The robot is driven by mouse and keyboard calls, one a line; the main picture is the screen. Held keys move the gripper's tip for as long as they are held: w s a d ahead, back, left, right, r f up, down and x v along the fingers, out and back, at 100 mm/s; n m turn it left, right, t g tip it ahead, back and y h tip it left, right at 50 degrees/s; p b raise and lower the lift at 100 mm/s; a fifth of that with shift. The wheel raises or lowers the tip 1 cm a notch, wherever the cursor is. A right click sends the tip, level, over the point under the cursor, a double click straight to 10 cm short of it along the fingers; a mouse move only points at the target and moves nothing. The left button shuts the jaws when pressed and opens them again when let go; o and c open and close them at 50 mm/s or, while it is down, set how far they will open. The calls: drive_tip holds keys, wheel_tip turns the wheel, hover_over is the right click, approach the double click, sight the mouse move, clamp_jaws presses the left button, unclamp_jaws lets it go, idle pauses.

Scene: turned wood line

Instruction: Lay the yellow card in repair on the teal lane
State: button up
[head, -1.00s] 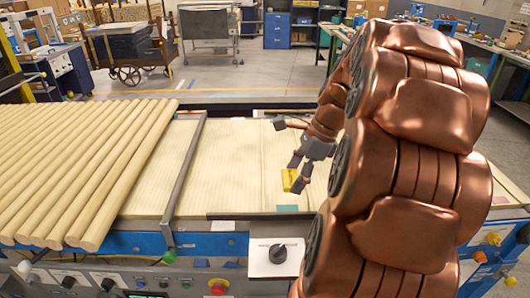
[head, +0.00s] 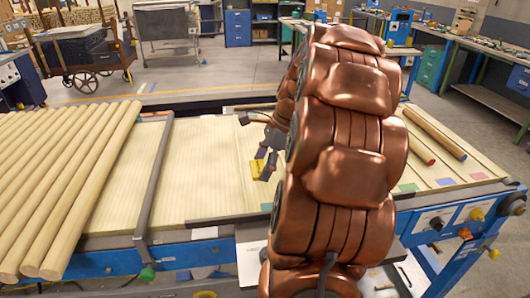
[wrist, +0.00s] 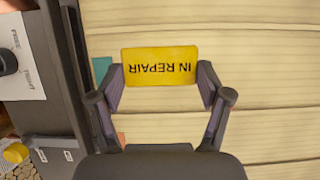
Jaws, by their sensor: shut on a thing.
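The yellow card (wrist: 160,67), printed "IN REPAIR", appears upside down between my fingertips in the wrist view. My gripper (wrist: 160,85) is shut on the card by its two short ends. In the head view, my gripper (head: 266,168) holds the yellow card (head: 256,170) over the pale ribbed bed (head: 190,175); the height is hard to judge. A teal patch (head: 267,207) marks a lane at the bed's near edge, nearer than the card. A teal patch (wrist: 103,70) also shows left of the card in the wrist view. My arm hides part of the bed.
Wooden rods (head: 60,190) lie side by side on the left, beyond a grey crossbar (head: 154,185).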

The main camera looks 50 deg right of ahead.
drive_tip(key=w+d+p, duration=0.1)
drive_tip(key=w+d, duration=0.1)
drive_tip(key=w+d+p, duration=0.1)
drive_tip(key=w+d, duration=0.1)
drive_tip(key=d, duration=0.1)
drive_tip(key=w+d+f+p, duration=0.1)
drive_tip(key=w+d, duration=0.1)
drive_tip(key=d, duration=0.1)
drive_tip(key=shift+d, duration=0.15)
drive_tip(key=shift+f+p, duration=0.75)
drive_tip(key=shift+f, duration=1)
drive_tip(key=o, duration=0.9)
drive_tip(key=shift+f, duration=0.1)
drive_tip(key=b+v, duration=0.3)
drive_tip(key=v, duration=0.9)
drive_tip(key=shift+b, duration=0.3)
